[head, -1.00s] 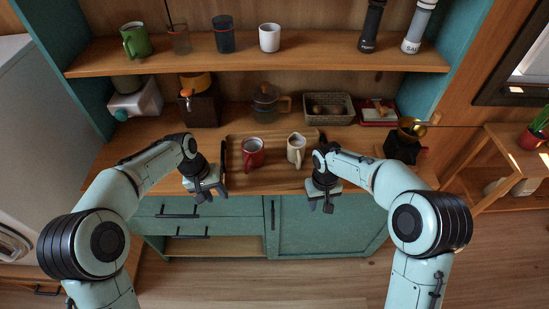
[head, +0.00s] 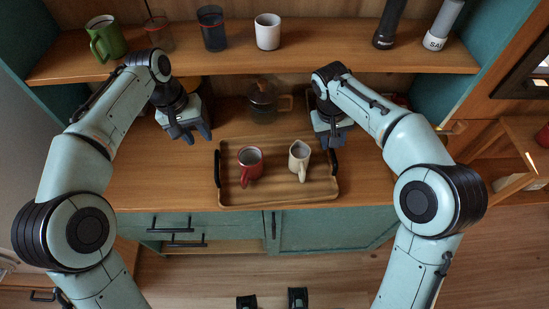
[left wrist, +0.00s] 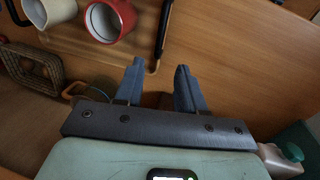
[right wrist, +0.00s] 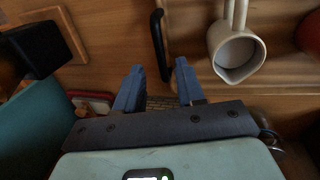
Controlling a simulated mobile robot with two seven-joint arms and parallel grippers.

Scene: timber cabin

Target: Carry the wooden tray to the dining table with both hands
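The wooden tray (head: 275,195) lies on the wooden counter near its front edge, with a black handle at each side. A red mug (head: 249,165) and a cream pitcher (head: 299,160) stand upright on it. My left gripper (head: 190,136) is open and empty, beyond and left of the left handle (head: 217,168); its wrist view shows that handle (left wrist: 162,30) ahead of the fingers (left wrist: 157,75). My right gripper (head: 336,140) is open and empty, near the far end of the right handle (head: 334,163). In the right wrist view the handle (right wrist: 160,45) lies ahead, between the finger lines.
A glass pot (head: 263,102) stands behind the tray. The shelf above holds a green mug (head: 105,38), dark cup (head: 212,28), white cup (head: 267,31) and two grinders. A basket (left wrist: 28,68) shows in the left wrist view. The counter left of the tray is clear.

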